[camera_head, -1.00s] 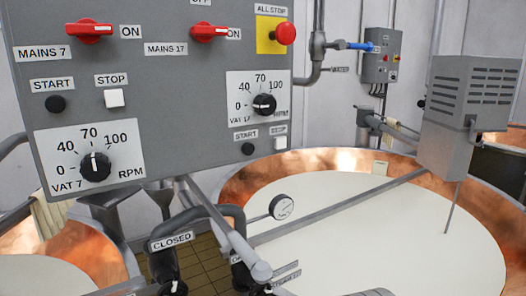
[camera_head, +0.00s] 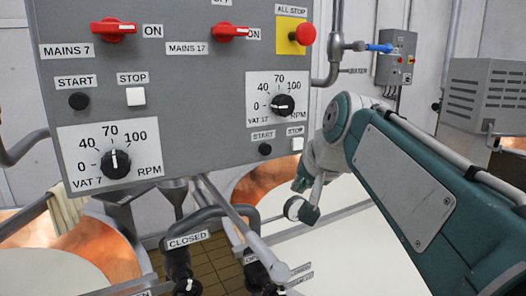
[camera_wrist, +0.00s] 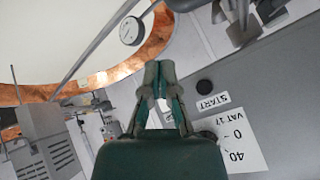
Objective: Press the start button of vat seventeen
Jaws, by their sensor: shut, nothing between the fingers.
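The vat 17 start button (camera_head: 265,149) is a small black round button low on the grey control panel (camera_head: 190,75), under its START label. It also shows in the wrist view (camera_wrist: 205,87), right of my fingers. The white vat 17 stop button (camera_head: 297,144) sits to its right in the head view, close to my arm. The vat 17 speed knob (camera_head: 283,105) is above, its mark near 0. My gripper (camera_wrist: 158,68) is shut and empty, apart from the start button; its exact distance from the panel is unclear. My forearm comes in from the right.
The vat 7 start button (camera_head: 79,101), its stop button (camera_head: 136,96) and knob (camera_head: 115,163) are on the panel's left. A red all-stop button (camera_head: 302,34) is at upper right. Pipes and a valve marked CLOSED (camera_head: 186,240) stand below. A gauge (camera_wrist: 131,31) hangs over the vat.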

